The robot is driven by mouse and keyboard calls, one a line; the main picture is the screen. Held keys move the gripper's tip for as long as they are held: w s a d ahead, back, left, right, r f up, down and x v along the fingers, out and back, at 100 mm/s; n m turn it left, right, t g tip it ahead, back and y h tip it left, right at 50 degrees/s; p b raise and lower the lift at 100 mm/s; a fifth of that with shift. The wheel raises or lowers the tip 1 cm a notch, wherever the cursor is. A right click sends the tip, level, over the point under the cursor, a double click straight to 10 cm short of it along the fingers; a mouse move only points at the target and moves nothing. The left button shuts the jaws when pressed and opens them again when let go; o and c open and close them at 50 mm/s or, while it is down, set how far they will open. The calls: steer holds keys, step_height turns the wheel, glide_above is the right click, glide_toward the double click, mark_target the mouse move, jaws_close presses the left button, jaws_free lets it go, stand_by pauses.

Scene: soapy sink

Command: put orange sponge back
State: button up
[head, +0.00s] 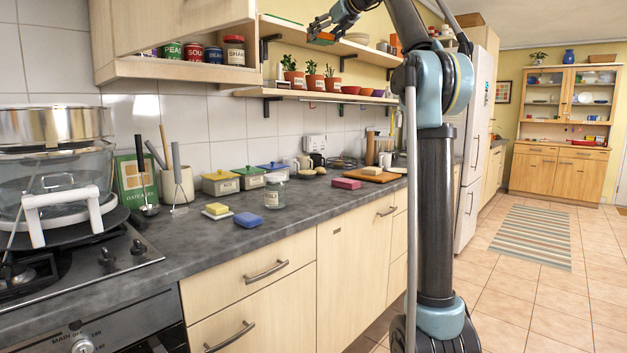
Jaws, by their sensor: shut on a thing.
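My gripper (322,30) is at the top middle of the head view, in front of the upper wall shelf (346,47). It is shut on a small flat block, orange with a greenish edge, which looks like the orange sponge (322,39). The sponge is high above the counter, near the left part of the upper shelf. It is too small to tell whether it touches the shelf. A yellow sponge (217,210) sits on a white dish on the counter, and a blue sponge (248,220) lies to its right. A pink block (346,184) lies farther back.
The lower shelf (318,96) holds potted plants (311,75) and red bowls (350,90). A glass jar (274,192) and lidded boxes (221,182) stand on the grey counter (210,255). A stove with a glass pot (60,180) is at left. The counter's front part is mostly clear.

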steer(key=shift+w, duration=0.15)
steer(key=shift+a, duration=0.15)
steer(key=shift+w+a, duration=0.1)
steer(key=shift+w, duration=0.05)
steer(key=w+a+f, duration=0.2)
steer(key=w+f, duration=0.5)
steer(key=f, duration=0.5)
steer(key=n+g+y, duration=0.1)
steer(key=n, duration=0.1)
glide_above(317, 196)
step_height(317, 196, down, 38)
steer(key=shift+s+f, duration=0.15)
steer(key=shift+f, duration=4.6)
